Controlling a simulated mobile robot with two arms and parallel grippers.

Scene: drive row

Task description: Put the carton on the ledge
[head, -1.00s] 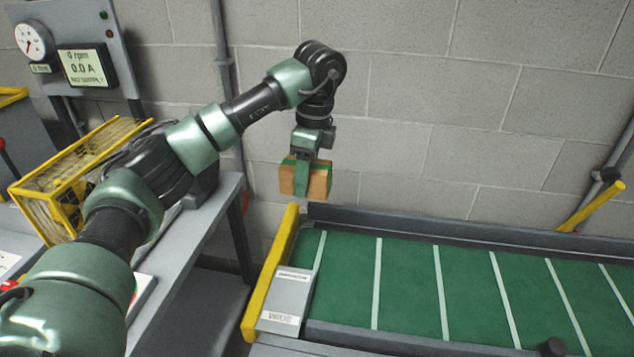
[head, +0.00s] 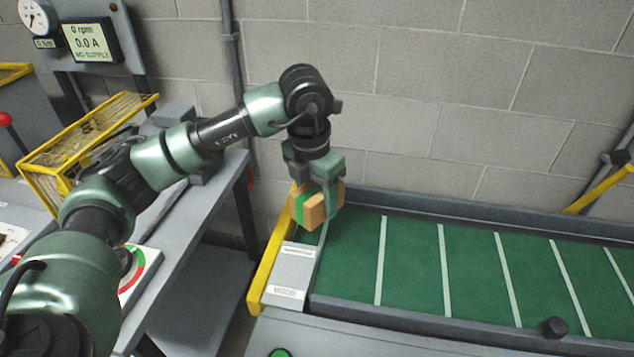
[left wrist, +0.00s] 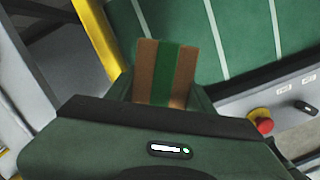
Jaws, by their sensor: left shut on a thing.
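The carton (head: 313,212) is a small orange-brown box with a green band. My left gripper (head: 320,188) is shut on it and points down, just above the left end of the green belt. In the left wrist view the carton (left wrist: 150,72) shows between the fingers, with belt and floor behind it. Whether its underside touches anything is hidden. A grey labelled plate (head: 290,268), which may be the ledge, lies at the belt's left end, nearer to me than the carton. My right gripper is not in view.
The green belt (head: 410,265) with white cross lines is empty. A yellow end bar (head: 266,270) and dark side rails edge it. A red button (left wrist: 264,122) shows in the left wrist view. A bench with a yellow mesh cage (head: 70,160) stands at left.

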